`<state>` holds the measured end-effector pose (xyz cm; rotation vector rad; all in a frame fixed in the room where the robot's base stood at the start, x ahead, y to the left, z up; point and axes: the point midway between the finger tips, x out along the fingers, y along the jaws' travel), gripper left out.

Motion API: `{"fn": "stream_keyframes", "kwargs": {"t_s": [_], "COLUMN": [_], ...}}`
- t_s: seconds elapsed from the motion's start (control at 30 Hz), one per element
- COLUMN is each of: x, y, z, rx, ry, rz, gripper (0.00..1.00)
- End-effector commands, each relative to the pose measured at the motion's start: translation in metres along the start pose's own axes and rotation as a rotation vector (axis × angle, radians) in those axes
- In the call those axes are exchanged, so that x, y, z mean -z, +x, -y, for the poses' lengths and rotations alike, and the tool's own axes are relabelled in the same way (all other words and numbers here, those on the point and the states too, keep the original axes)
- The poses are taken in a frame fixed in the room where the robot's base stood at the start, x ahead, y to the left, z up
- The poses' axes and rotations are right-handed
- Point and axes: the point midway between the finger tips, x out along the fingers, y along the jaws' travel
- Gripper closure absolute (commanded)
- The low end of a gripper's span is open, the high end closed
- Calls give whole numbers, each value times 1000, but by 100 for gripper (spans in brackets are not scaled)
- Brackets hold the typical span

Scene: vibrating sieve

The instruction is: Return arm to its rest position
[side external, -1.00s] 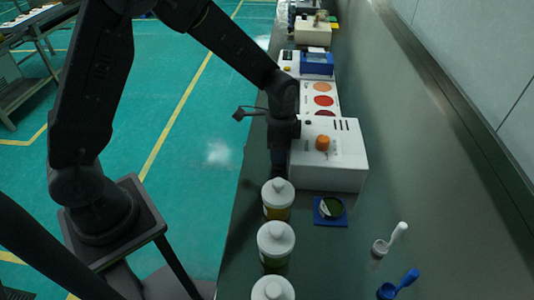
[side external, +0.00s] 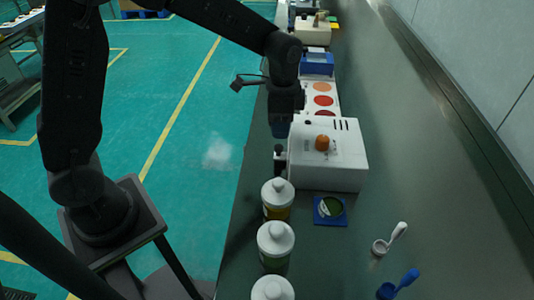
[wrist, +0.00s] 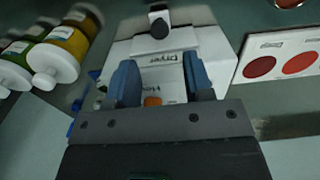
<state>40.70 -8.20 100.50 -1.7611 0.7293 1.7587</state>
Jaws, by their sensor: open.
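My gripper (side external: 281,128) hangs above the left edge of the white box machine, at the bench's near-side edge. In the wrist view my gripper (wrist: 160,80) shows two blue fingers spread apart with nothing held between them. The white machine (side external: 345,165) has an orange knob on top and a small dark knob (side external: 280,155) on its left side. In the wrist view the machine (wrist: 212,45) carries the label "Dryer", and its dark knob (wrist: 159,26) shows beyond the fingers. The fingers look clear of the machine.
White-capped bottles (side external: 276,240) stand in a row along the bench's left edge. A panel with red discs (side external: 322,100) and a blue device (side external: 317,63) stand behind.

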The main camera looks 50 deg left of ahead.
Motion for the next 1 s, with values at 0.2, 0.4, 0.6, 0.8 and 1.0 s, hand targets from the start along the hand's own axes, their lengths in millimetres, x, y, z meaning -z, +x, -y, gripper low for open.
{"fn": "stream_keyframes", "kwargs": {"t_s": [0.2,0.4,0.6,0.8,1.0], "x": [-1,-18,-63,-112,-149], "y": [-1,-32,-84,-114,-120], "z": [0,-10,-40,-76,-106], "rx": [1,39,108,159,186], "ry": [-2,-88,-294,-504,-677], "rz": [-1,-49,-160,-287,-402], "gripper": [53,53,53,53,53]}}
